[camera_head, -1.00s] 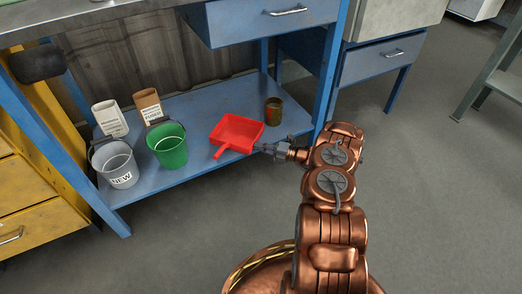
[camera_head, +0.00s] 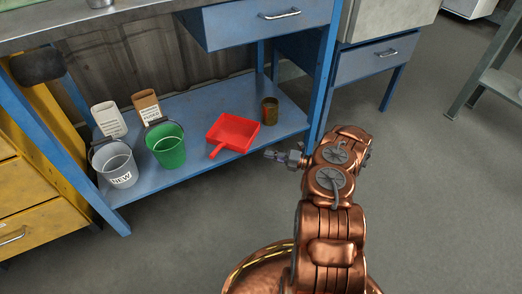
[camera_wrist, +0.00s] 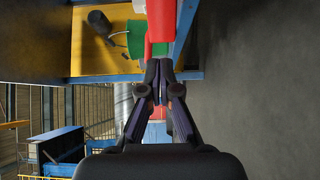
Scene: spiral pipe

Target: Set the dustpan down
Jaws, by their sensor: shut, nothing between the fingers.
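The red dustpan (camera_head: 233,132) rests on the blue lower shelf (camera_head: 200,113) in the head view, its short handle toward the shelf's front edge. My gripper (camera_head: 268,155) is to the right of the handle, just off the front edge, apart from the dustpan. In the wrist view my gripper's fingers (camera_wrist: 158,90) are together with nothing between them. A red part of the dustpan (camera_wrist: 160,22) shows beyond the fingertips.
On the shelf stand a green bucket (camera_head: 166,147), a grey bucket (camera_head: 116,166), two paper bags and a rusty can (camera_head: 270,111). Blue table legs (camera_head: 325,80) frame the shelf. Grey floor (camera_head: 430,200) is clear on the right.

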